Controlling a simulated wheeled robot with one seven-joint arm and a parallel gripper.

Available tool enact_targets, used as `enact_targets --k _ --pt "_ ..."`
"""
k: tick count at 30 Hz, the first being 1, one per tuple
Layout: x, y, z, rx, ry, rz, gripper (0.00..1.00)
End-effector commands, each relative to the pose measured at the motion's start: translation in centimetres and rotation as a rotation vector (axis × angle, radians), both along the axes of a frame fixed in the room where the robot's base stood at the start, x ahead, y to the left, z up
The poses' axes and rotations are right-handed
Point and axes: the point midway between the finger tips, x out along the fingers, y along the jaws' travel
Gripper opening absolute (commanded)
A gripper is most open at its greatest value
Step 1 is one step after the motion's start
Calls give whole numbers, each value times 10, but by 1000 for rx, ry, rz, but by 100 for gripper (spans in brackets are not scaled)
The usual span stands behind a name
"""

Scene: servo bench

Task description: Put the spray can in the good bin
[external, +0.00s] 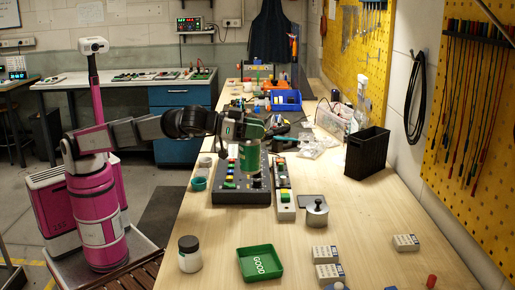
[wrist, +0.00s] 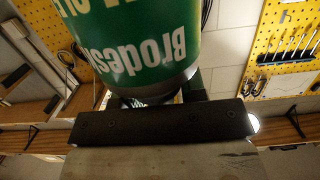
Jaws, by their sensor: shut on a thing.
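The spray can (external: 250,160) is green and hangs roughly upright in my gripper (external: 249,141), above the grey button panel (external: 228,190). My gripper is shut on it. In the wrist view the spray can (wrist: 135,40) fills the upper middle, with white lettering upside down and a silver rim; its far end is cut off. The good bin (external: 261,274) is a shallow green tray marked GOOD at the front of the bench, below and slightly right of the can. It looks empty.
A dark-lidded jar (external: 190,256) stands left of the bin. White boxes (external: 326,255) lie to its right. A metal pot-like part (external: 315,214) and a switch strip (external: 285,197) stand behind it. A black bin (external: 367,153) is at the right. Bare wood surrounds the tray.

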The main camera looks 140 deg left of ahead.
Motion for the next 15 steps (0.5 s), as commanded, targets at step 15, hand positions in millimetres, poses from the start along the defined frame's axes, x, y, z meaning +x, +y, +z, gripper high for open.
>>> enact_targets --k 15 --pt "151 -83 8 5 3 -88 0"
